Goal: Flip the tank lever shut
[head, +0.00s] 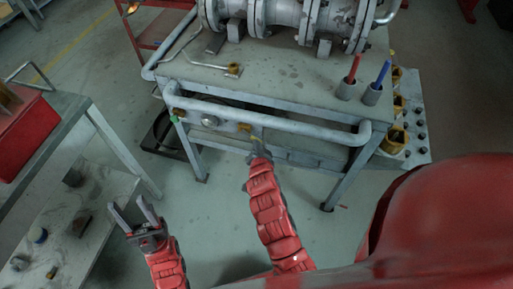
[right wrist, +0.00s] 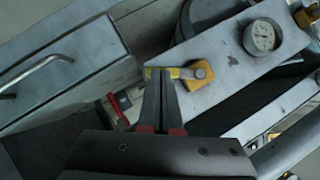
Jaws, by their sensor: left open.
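The tank lever (right wrist: 187,73) is a short yellow handle on a yellow valve block in the right wrist view, lying roughly sideways in the picture. In the head view its yellow block (head: 244,127) shows small under the cart's front rail. My right gripper (right wrist: 161,74) has its fingers close together, with the tips at the lever's free end. A bit of yellow shows on both sides of the tips. Whether the lever is between the fingers or only touched, I cannot tell. My left gripper (head: 133,209) is open and empty at the lower left, away from the cart.
A round gauge (right wrist: 262,36) sits beside the lever. The cart's front rail (head: 270,119) runs close above my right gripper. Flanged pipework (head: 285,15) and cups with a red and a blue tool stand on the cart top (head: 280,73). A grey bench (head: 75,112) with a red bin is at left.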

